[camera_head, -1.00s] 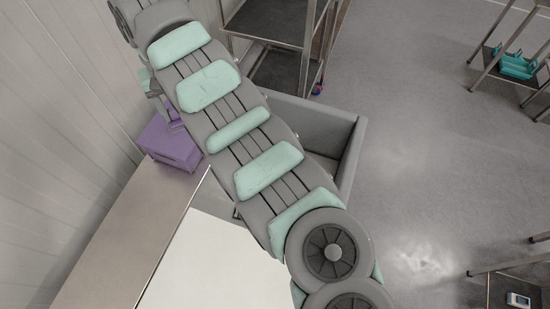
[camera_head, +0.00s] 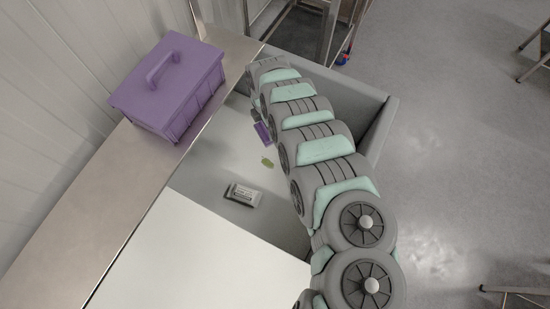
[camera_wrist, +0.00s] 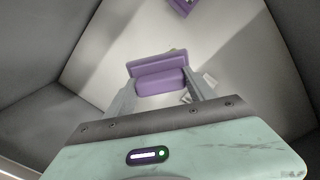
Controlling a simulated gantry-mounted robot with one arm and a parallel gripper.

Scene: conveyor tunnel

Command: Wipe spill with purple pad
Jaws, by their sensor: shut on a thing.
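My gripper (camera_wrist: 160,92) is shut on the purple pad (camera_wrist: 160,80), whose two-level block shape sits between the fingers in the wrist view. A purple patch (camera_head: 262,133) shows beside my arm in the head view; I cannot tell whether it is the held pad or another purple thing. A small olive-green spill (camera_head: 267,162) lies on the pale floor of a grey bin, just below that patch. My arm hides the gripper's fingers in the head view. The spill is not clear in the wrist view.
A purple lidded box (camera_head: 175,88) with a handle stands on the metal ledge (camera_head: 75,220) at left. The grey bin's wall (camera_head: 375,130) rises at right. A dark-and-white block (camera_head: 243,195) lies inside. Another purple thing (camera_wrist: 183,6) shows at the wrist view's top.

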